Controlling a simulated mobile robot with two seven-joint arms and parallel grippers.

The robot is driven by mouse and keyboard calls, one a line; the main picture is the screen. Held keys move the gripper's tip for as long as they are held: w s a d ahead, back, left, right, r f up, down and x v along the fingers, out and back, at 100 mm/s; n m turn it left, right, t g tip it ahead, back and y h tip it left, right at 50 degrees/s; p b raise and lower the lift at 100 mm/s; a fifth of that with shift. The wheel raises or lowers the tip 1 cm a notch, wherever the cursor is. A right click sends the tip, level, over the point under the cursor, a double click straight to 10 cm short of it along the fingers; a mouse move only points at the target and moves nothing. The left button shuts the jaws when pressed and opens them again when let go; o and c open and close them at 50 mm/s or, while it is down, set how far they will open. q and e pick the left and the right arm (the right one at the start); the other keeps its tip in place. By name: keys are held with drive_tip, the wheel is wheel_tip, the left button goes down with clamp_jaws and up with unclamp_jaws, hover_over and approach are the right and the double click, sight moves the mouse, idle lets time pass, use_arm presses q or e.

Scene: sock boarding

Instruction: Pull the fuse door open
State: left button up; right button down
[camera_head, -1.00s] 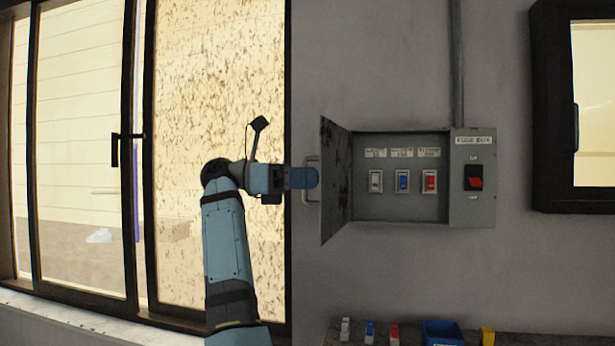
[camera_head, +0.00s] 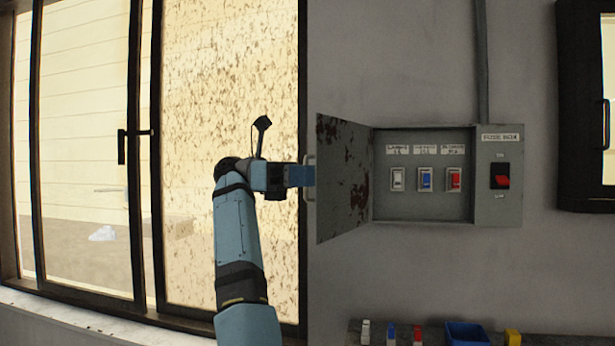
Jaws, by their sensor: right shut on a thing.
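The grey fuse box (camera_head: 487,215) hangs on the wall right of centre, with its interior exposed. Its fuse door (camera_head: 342,185) stands swung out to the left, hinged on the box's left side, and its rust-marked inner face shows. My right gripper (camera_head: 308,175) is at the door's outer side, shut on the door handle (camera_head: 310,160). The fingertips are small and partly hidden by the door's edge. My left gripper is not in view.
A red switch (camera_head: 501,182) sits on the box's right part. Loose fuses, a blue bin (camera_head: 467,334) and a yellow block (camera_head: 513,337) lie below. Windows flank the wall.

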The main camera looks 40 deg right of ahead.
drive_tip(key=c, duration=1.5)
unclamp_jaws()
drive_tip(key=shift+w+a, duration=0.1)
drive_tip(key=shift+a, duration=0.05)
wheel_tip(320, 180, up, 12)
drive_tip(key=shift+f, duration=0.1)
wheel_tip(320, 180, up, 8)
drive_tip(key=p, duration=0.3)
drive_tip(key=shift+p, duration=0.35)
